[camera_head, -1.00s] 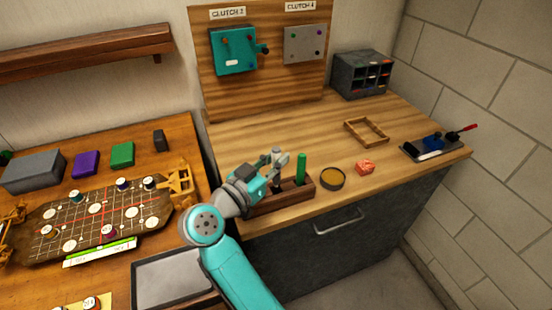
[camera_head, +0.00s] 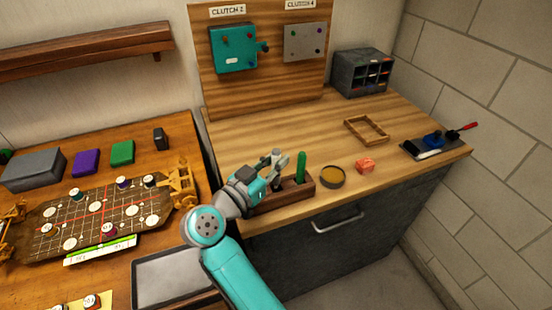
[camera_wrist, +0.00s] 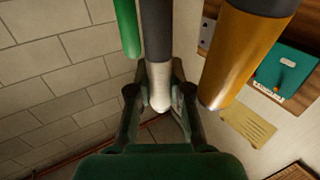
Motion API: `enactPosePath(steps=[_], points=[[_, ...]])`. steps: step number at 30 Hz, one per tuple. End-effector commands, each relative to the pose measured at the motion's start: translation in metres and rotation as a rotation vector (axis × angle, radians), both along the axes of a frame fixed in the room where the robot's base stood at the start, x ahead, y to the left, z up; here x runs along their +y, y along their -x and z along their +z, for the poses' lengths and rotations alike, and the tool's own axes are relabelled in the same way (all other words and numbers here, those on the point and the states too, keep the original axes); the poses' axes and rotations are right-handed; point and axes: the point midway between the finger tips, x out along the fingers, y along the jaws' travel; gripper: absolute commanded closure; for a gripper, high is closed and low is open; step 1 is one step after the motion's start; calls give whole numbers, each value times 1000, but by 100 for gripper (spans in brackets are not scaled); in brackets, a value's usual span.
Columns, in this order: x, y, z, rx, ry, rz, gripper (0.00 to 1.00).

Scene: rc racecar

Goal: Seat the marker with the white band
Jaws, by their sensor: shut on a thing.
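My gripper (camera_head: 276,161) is over the left part of the wooden rack (camera_head: 292,194) at the front of the bench. In the wrist view, my gripper (camera_wrist: 158,95) is shut on a dark grey marker (camera_wrist: 157,30) with a white band (camera_wrist: 159,85) that ends in a rounded tip. In the head view my gripper mostly hides this marker, so I cannot tell how deep it sits in the rack. A green marker (camera_head: 301,167) stands upright in the rack just right of my gripper; it also shows in the wrist view (camera_wrist: 128,28). An orange marker (camera_wrist: 232,60) with a dark end shows at right there.
A round dish (camera_head: 332,176) and a red block (camera_head: 366,166) lie right of the rack. A wooden frame (camera_head: 349,124) and a dark tray (camera_head: 447,148) are farther right. The bench behind the rack is clear. A game board (camera_head: 70,248) lies on the left table.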

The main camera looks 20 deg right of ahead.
Motion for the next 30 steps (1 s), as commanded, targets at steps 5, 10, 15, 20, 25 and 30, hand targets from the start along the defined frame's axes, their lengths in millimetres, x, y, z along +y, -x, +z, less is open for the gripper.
enactPosePath(steps=[5,10,15,20,25,30], points=[[0,0,-4,0,0,0,100],[0,0,-8,0,0,0,100],[0,0,-11,1,0,0,100],[0,0,-10,1,0,0,100],[0,0,-6,0,-1,0,100],[0,0,0,0,-1,0,100]])
